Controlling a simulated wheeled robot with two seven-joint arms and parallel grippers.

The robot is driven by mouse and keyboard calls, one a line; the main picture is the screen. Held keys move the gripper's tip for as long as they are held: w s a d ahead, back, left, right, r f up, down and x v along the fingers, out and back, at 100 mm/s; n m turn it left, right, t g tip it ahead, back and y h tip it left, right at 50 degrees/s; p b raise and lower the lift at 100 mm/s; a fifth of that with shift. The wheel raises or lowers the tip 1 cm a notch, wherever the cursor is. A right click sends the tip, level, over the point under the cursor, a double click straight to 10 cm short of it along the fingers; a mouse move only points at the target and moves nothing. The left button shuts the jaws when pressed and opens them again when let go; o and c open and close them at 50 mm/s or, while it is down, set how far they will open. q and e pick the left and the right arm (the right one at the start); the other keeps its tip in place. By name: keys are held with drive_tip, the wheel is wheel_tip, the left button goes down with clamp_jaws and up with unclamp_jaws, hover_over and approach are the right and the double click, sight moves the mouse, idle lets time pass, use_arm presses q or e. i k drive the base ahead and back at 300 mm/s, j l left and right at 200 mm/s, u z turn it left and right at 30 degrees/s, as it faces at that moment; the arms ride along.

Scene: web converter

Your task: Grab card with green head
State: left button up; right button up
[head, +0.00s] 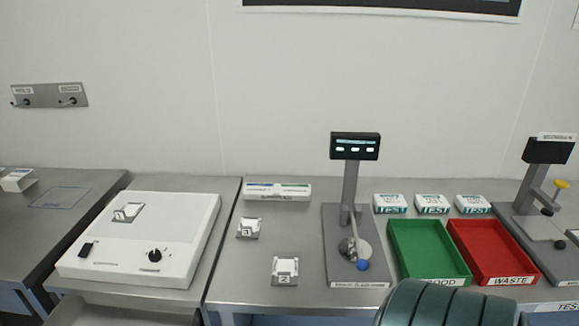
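A white holder (277,191) stands at the back of the middle table in the head view. No other card with a green head can be made out. Neither of my grippers is in view.
Small white blocks marked 3 (249,228) and 2 (285,268) stand before the holder. A display stand (357,215) is right of it, then green (395,240) and red (460,240) trays. A white control box (185,235) is left.

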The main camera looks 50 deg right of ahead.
sight(286, 189)
drive_tip(key=z, duration=0.45)
drive_tip(key=i+j+z, duration=0.1)
drive_tip(key=z, duration=0.85)
drive_tip(key=j+z, duration=0.15)
drive_tip(key=z, duration=0.3)
